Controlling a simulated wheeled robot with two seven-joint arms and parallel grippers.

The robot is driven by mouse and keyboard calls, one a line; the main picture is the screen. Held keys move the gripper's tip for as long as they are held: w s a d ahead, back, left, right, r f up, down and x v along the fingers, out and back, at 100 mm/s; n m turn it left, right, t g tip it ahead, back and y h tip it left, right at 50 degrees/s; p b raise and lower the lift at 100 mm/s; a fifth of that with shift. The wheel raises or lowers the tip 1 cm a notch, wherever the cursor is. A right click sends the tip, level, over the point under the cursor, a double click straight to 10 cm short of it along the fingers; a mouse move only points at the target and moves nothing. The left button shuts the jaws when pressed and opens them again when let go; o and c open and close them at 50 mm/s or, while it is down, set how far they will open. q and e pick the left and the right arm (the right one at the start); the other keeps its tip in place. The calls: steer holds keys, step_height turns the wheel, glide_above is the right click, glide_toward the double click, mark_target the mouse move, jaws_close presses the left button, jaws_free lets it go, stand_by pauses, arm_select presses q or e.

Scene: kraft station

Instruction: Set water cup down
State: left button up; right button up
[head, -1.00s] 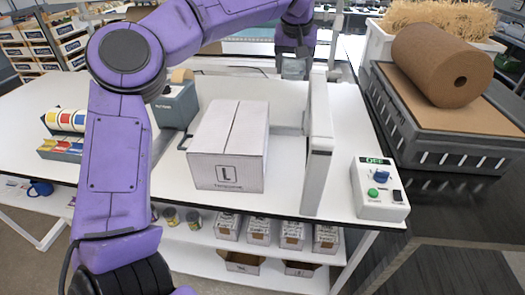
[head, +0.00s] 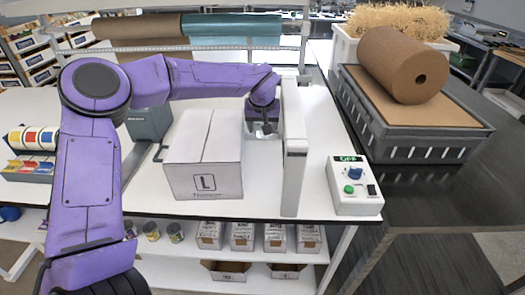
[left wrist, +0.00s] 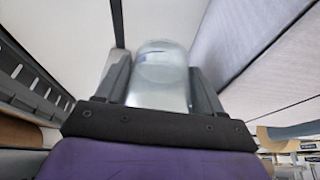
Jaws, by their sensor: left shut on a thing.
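The water cup (left wrist: 160,75) is a clear, glassy cylinder in the left wrist view, between the two dark fingers of my left gripper (left wrist: 160,88). The gripper is shut on it. My right gripper is out of view.
A control box (head: 355,187) with a green button and an OFF display sits at the table's front right. A brown paper roll (head: 405,62) lies on a grey crate (head: 400,135) to the right. A colored-label dispenser (head: 30,150) stands at the left. The gap between carton and post is narrow.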

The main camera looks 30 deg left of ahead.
arm_select(q)
glide_above(263, 157)
steer(key=s, duration=0.1)
steer(key=f, duration=0.4)
steer(key=d+f, duration=0.1)
steer(key=shift+f, duration=0.4)
step_height(263, 157, down, 4)
steer(key=shift+s+r+p, duration=0.1)
steer(key=shift+s+p, duration=0.05)
steer(key=shift+p, duration=0.4)
steer(key=shift+f, duration=0.5)
steer(key=shift+a, duration=0.1)
steer(key=o, duration=0.8)
steer(key=shift+f, duration=0.1)
